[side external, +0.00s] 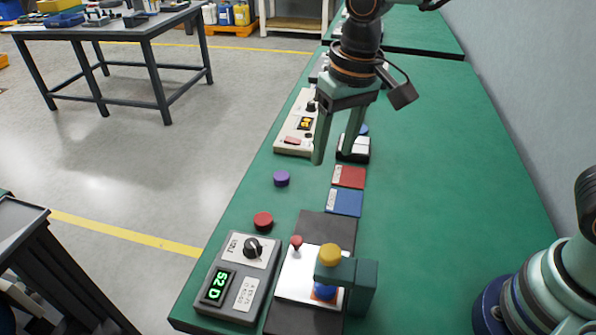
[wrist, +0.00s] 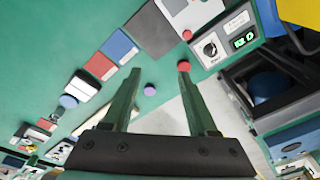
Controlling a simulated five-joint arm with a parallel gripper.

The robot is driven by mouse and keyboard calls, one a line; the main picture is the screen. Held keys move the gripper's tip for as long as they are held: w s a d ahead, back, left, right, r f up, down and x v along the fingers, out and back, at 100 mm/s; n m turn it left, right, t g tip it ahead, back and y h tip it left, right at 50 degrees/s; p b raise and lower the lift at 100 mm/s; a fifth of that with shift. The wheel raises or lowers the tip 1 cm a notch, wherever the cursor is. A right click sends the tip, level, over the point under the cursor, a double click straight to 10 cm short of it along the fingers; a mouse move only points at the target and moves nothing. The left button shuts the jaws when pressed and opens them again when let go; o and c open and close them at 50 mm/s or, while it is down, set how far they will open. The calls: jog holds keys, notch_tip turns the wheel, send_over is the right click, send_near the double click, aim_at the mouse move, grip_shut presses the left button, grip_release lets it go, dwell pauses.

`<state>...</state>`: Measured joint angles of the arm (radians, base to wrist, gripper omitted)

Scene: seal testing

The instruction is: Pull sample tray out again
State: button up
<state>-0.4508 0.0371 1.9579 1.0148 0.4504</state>
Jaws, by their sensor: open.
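The white sample tray (side external: 300,270) lies on a dark rail (side external: 322,226) at the near end of the green bench in the side view. A small red knob (side external: 296,241) stands on the tray. A blue piece (side external: 325,292) sits on the tray under a green press arm (side external: 362,285) with a yellow top (side external: 330,254), which partly hides it. Whether the two touch cannot be told. In the wrist view the tray (wrist: 205,10) is at the top and its knob (wrist: 187,34) shows. My gripper (side external: 333,155) is open and empty, well beyond the tray, above the bench.
A red puck (side external: 263,220) and a purple puck (side external: 281,178) lie loose. Red (side external: 349,177) and blue (side external: 345,203) squares lie beyond the rail.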

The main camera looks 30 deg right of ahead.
jog(key=g, duration=0.1)
send_over(297, 239)
notch_tip(297, 239, down, 5)
jog(key=shift+h, duration=0.3)
notch_tip(297, 239, down, 12)
jog(key=shift+r, duration=0.1)
grip_shut()
dwell(1.2)
